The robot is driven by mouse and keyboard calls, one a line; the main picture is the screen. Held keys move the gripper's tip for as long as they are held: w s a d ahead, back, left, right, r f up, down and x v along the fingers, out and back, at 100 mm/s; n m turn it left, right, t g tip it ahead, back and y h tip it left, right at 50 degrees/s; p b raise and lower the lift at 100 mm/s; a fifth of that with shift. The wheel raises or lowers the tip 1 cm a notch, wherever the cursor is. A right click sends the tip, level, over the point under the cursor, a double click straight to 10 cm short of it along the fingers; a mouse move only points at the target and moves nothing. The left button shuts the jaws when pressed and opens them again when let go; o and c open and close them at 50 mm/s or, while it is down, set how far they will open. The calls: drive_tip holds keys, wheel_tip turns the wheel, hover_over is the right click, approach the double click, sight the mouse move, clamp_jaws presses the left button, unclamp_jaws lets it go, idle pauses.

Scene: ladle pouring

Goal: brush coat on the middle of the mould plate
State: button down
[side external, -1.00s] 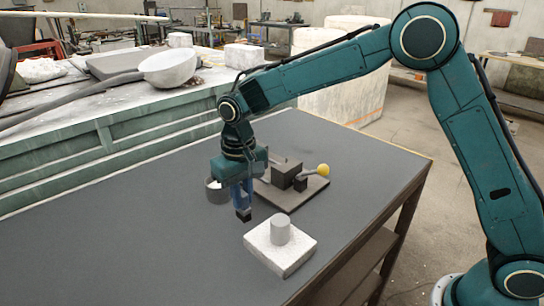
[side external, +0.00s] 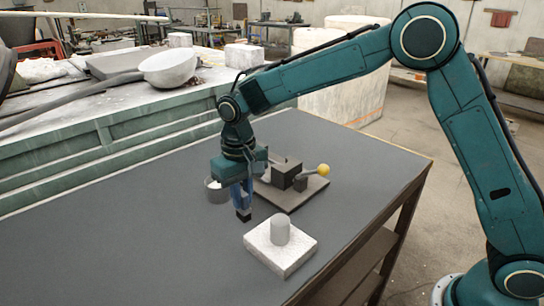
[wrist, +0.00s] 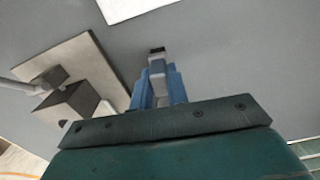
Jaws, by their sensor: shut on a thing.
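My gripper (side external: 241,193) has blue fingers and points down above the dark table; it is shut on a brush (wrist: 157,54), whose dark tip (side external: 243,215) shows below the fingers. The tip is to the left of a pale square plate (side external: 265,252), seemingly the mould plate, and apart from it. A grey cylinder (side external: 280,229) stands upright on the middle of this plate. In the wrist view only part of the pale plate (wrist: 125,8) shows at the top edge. A grey pot (side external: 216,193) with white contents stands behind the gripper, partly hidden by it.
A dark base plate (side external: 318,184) with blocks and a yellow-knobbed lever (side external: 322,170) sits right behind the gripper; it is at left in the wrist view (wrist: 95,58). The table (side external: 130,235) is clear to the left. A green bench with a white bowl (side external: 168,67) stands behind.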

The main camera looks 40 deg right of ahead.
sight(242, 192)
drive_tip(key=shift+r, duration=0.15)
idle(0.3)
drive_tip(key=shift+r, duration=2.85)
drive_tip(key=w+r, duration=0.4)
drive_tip(key=w, duration=0.6)
drive_tip(key=shift+d+f, duration=0.1)
drive_tip(key=shift+f, duration=1.65)
drive_tip(key=shift+f, duration=0.45)
drive_tip(key=shift+f, duration=0.35)
